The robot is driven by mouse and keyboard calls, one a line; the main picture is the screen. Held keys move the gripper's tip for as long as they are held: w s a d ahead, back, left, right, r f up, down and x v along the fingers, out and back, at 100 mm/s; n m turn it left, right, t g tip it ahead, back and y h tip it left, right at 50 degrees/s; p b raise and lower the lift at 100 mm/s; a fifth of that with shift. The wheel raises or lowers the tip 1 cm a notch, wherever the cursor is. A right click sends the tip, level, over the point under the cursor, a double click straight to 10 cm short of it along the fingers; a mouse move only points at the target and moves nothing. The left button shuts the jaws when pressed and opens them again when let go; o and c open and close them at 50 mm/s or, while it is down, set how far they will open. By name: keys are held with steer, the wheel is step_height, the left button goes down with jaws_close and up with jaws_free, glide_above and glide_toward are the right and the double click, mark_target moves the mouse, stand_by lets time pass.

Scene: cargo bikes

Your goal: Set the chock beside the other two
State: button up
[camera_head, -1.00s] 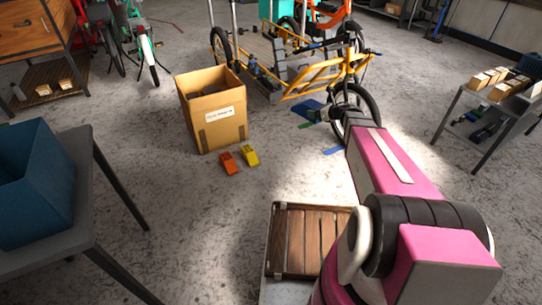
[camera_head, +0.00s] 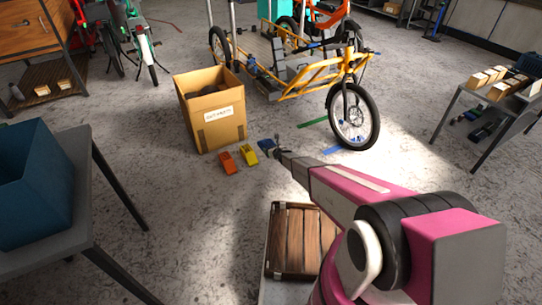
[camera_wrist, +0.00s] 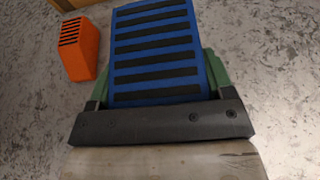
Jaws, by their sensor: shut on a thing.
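A blue chock with black ribs (camera_wrist: 155,60) is held between the green fingers of my gripper (camera_wrist: 157,82) in the wrist view. In the head view my gripper (camera_head: 273,147) and the blue chock (camera_head: 265,144) are just right of the yellow chock (camera_head: 249,155). The orange chock (camera_head: 227,163) stands left of the yellow one, on the floor in front of the cardboard box. The orange chock also shows at upper left in the wrist view (camera_wrist: 83,48). The yellow chock does not show there. I cannot tell whether the blue chock touches the floor.
The labelled cardboard box (camera_head: 215,120) stands close behind the chocks. The yellow cargo bike (camera_head: 310,78) is behind and right, its front wheel (camera_head: 353,117) near blue and green floor tape. A grey table (camera_head: 85,215) with a blue bin (camera_head: 35,185) is at left.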

steer(key=f, duration=0.1)
steer(key=a+f, duration=0.1)
steer(key=f, duration=0.1)
steer(key=shift+w+a+f, duration=0.25)
steer(key=shift+w+f, duration=0.05)
steer(key=shift+f, duration=0.05)
steer(key=w+d+f, duration=0.1)
steer(key=w+f, duration=0.1)
steer(key=w, duration=0.1)
steer(key=w+d+f, duration=0.1)
steer(key=w+f, duration=0.1)
steer(key=w, duration=0.2)
steer(key=w+d+f, duration=0.1)
steer(key=w+f, duration=0.1)
steer(key=w, duration=0.1)
steer(key=shift+w+f, duration=0.25)
steer(key=shift+f, duration=1.95)
steer(key=shift+f, duration=0.2)
steer(key=o, duration=1.3)
steer(key=shift+d, duration=0.1)
steer(key=shift+c, duration=0.2)
